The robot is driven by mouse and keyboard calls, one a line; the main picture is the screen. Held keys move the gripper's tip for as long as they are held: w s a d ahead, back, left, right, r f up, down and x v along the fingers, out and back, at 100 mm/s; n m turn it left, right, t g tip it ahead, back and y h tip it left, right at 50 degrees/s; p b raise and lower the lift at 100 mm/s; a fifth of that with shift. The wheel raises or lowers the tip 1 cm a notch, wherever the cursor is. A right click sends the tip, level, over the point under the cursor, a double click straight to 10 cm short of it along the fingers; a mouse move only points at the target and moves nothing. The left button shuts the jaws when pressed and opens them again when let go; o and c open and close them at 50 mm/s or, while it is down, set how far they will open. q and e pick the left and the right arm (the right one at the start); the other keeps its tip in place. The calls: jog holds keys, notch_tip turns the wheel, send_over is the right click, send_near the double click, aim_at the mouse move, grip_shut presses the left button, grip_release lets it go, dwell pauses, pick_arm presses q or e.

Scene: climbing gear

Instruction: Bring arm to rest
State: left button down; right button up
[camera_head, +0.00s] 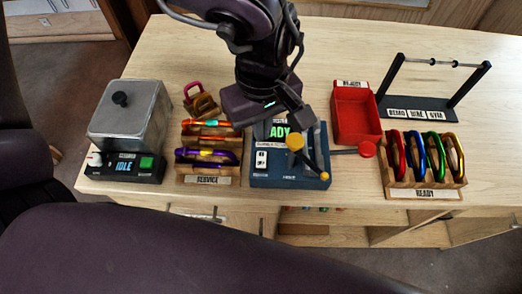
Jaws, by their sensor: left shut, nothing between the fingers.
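My left gripper (292,112) hangs above the middle of the table, its dark purple arm reaching in from the top of the view. It is shut and empty. It is over the back of a blue test device (290,176) with a yellow-knobbed lever and a display partly hidden by the gripper; the letters "ADY" show. I cannot tell whether the gripper touches the device. My right gripper is not in view.
A grey lidded box with an "IDLE" panel (124,166) stands at the left. Beside it is a wooden "SERVICE" rack (208,181). A red bin (355,115), a "READY" rack (425,193) of coloured carabiners and a black bar stand (432,112) are at the right. The back left tabletop is clear.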

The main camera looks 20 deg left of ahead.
pick_arm(q)
jog(key=shift+r, duration=0.45)
